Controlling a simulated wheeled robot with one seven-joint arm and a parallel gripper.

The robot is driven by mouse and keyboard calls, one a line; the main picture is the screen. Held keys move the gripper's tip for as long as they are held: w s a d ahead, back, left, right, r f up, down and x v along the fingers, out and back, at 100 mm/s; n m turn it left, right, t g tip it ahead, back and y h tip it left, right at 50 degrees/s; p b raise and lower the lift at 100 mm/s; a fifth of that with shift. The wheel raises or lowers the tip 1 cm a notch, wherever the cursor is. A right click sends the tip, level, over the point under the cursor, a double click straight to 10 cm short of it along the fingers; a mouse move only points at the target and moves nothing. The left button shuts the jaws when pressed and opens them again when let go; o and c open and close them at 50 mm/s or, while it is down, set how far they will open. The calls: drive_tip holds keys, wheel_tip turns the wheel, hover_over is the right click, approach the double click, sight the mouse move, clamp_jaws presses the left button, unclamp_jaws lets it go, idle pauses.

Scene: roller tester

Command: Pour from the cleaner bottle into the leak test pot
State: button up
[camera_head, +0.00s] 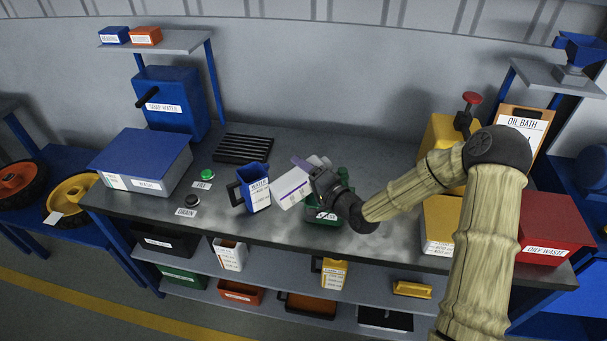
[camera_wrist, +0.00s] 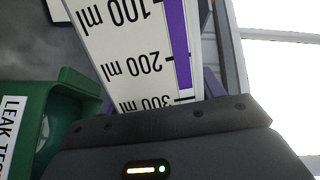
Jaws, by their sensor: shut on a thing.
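A white bottle with a purple stripe and a millilitre scale (camera_head: 291,190), seemingly the cleaner bottle, is held in my gripper (camera_head: 323,180) over the workbench. It leans well over, its white body reaching down-left toward a blue jug. Its scale fills the middle of the wrist view (camera_wrist: 135,50), with the numbers upside down. The green leak test pot (camera_head: 323,218) stands on the bench just below my gripper, partly hidden by it. In the wrist view the pot (camera_wrist: 62,103) is at the left, beside the bottle. I see no liquid stream. The pot's inside is mostly hidden.
The blue water jug (camera_head: 258,193) stands left of the held bottle. A black slatted grate (camera_head: 243,149) lies behind it. Green and black buttons (camera_head: 207,174) and a blue-lidded wash box (camera_head: 143,160) are further left. Yellow containers and a red oily waste bin (camera_head: 553,225) stand right.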

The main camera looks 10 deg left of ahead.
sight(312, 157)
drive_tip(key=shift+r+n, duration=0.65)
drive_tip(key=shift+n, duration=0.05)
drive_tip(key=n, duration=0.1)
drive_tip(key=r+n, duration=0.2)
drive_tip(key=shift+w+d+h, duration=0.2)
drive_tip(key=shift+d+h, duration=0.05)
drive_tip(key=shift+h, duration=0.05)
drive_tip(key=n+b, duration=0.1)
drive_tip(key=w+d+n+b, duration=0.1)
drive_tip(key=shift+r+n+h, duration=0.3)
drive_tip(key=shift+r+n, duration=0.05)
drive_tip(key=shift+n, duration=0.05)
drive_tip(key=shift+w+d+r+n, duration=0.2)
drive_tip(key=shift+r+n, duration=0.2)
drive_tip(key=shift+n, duration=0.3)
